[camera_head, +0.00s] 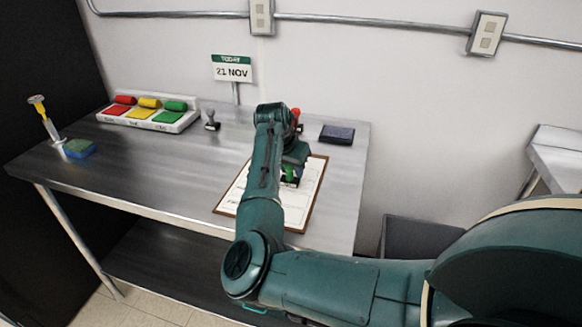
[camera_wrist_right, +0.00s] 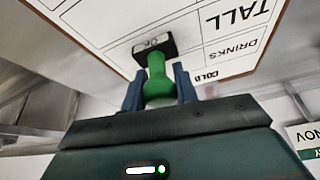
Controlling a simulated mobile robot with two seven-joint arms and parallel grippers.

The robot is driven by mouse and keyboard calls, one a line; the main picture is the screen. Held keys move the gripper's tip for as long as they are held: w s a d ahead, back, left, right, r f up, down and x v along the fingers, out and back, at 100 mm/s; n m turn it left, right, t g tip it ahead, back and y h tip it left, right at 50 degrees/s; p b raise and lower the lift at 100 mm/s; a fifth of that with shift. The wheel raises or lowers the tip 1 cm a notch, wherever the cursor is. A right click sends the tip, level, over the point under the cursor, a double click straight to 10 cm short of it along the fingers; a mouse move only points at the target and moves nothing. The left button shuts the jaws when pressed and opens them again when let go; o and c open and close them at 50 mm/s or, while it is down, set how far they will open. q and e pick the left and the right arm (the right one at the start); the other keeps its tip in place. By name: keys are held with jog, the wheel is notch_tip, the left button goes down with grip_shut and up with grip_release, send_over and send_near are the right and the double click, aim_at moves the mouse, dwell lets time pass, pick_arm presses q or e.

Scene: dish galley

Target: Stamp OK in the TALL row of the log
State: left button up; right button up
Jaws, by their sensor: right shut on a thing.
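My right gripper (camera_head: 290,172) is shut on a stamp with a green handle (camera_wrist_right: 157,82) and a black base marked OK (camera_wrist_right: 154,45). The stamp (camera_head: 289,181) is partly hidden by my arm in the head view. It is over the log, a white sheet on a brown clipboard (camera_head: 304,219). In the right wrist view the log (camera_wrist_right: 95,20) shows the printed words TALL, DRINKS and COLD; the stamp's base lies to the left of TALL. I cannot tell whether the base touches the paper. My left gripper is not in view.
A dark ink pad (camera_head: 337,133) lies right of the clipboard. A dark stamp (camera_head: 212,121) stands left, beside a white tray (camera_head: 177,127) with red, yellow and green pieces. A sponge (camera_head: 80,149), a yellow-handled tool (camera_head: 42,112) and a date sign (camera_head: 232,68) are also there. The table's front left is clear.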

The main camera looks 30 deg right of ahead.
jog(key=shift+f, duration=0.15)
jog(key=shift+r+p, duration=0.85)
jog(key=shift+p, duration=0.1)
notch_tip(320, 180, up, 2)
jog(key=shift+r+p, duration=0.1)
jog(key=shift+p, duration=1.1)
jog(key=shift+r+p, duration=0.9)
jog(key=shift+p, duration=0.15)
jog(key=shift+r+p, duration=0.7)
jog(key=shift+r, duration=0.05)
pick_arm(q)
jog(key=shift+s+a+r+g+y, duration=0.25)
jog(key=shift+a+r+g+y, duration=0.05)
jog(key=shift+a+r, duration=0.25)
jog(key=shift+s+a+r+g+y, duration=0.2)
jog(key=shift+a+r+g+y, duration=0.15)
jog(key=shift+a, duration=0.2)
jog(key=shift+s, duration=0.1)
